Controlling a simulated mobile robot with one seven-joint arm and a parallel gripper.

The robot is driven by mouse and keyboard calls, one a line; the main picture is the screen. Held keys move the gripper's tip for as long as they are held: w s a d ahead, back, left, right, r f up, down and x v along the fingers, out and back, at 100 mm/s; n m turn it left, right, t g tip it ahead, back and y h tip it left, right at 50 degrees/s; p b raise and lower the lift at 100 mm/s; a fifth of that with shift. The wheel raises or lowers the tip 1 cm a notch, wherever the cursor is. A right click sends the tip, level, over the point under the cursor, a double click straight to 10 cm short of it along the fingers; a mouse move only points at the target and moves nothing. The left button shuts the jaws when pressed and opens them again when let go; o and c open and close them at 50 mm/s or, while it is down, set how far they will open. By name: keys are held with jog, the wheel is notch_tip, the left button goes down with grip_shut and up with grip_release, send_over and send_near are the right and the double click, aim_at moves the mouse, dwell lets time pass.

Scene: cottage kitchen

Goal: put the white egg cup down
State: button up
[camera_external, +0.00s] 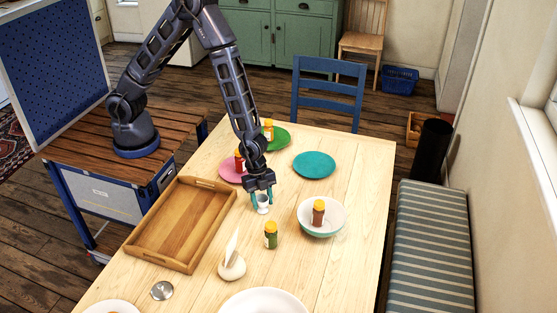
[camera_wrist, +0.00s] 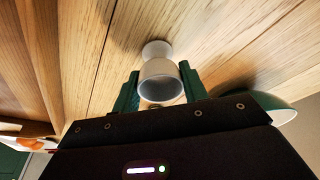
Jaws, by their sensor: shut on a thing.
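The white egg cup (camera_external: 263,204) is between the fingers of my gripper (camera_external: 262,196), low over the wooden table (camera_external: 345,180) or on it; I cannot tell if its foot touches. In the wrist view the egg cup (camera_wrist: 160,75) is clear, with its open rim toward the camera and its foot toward the wood. The two green fingers of my gripper (camera_wrist: 158,88) are shut on it, one on each side.
A wooden tray (camera_external: 140,246) lies to the left. A bowl (camera_external: 335,221) with an orange-capped jar (camera_external: 318,212) stands to the right. Pink (camera_external: 229,170), green (camera_external: 279,142) and teal (camera_external: 314,165) plates lie behind.

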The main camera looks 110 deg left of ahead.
jog(key=o, duration=1)
jog(key=shift+f, duration=0.15)
jog(key=s+a+r+n+y, duration=0.1)
jog(key=s+a+r, duration=0.3)
jog(key=r, duration=0.7)
jog(key=s+a+r+n+t, duration=0.1)
jog(key=s+r+n, duration=0.1)
jog(key=s+r, duration=0.65)
jog(key=s+a+r+n+y, duration=0.1)
jog(key=s+a+r, duration=0.25)
jog(key=r, duration=0.85)
jog(key=s+a+r+n, duration=0.1)
jog(key=s+r, duration=0.2)
jog(key=s, duration=0.4)
jog(key=s+a+r+n+t, duration=0.1)
jog(key=s+r+n, duration=0.1)
jog(key=s, duration=0.5)
jog(key=s+a+r+n, duration=0.1)
jog(key=s+r+n, duration=0.1)
jog(key=s+r, duration=0.2)
jog(key=s, duration=0.3)
jog(key=shift+a+r, duration=0.25)
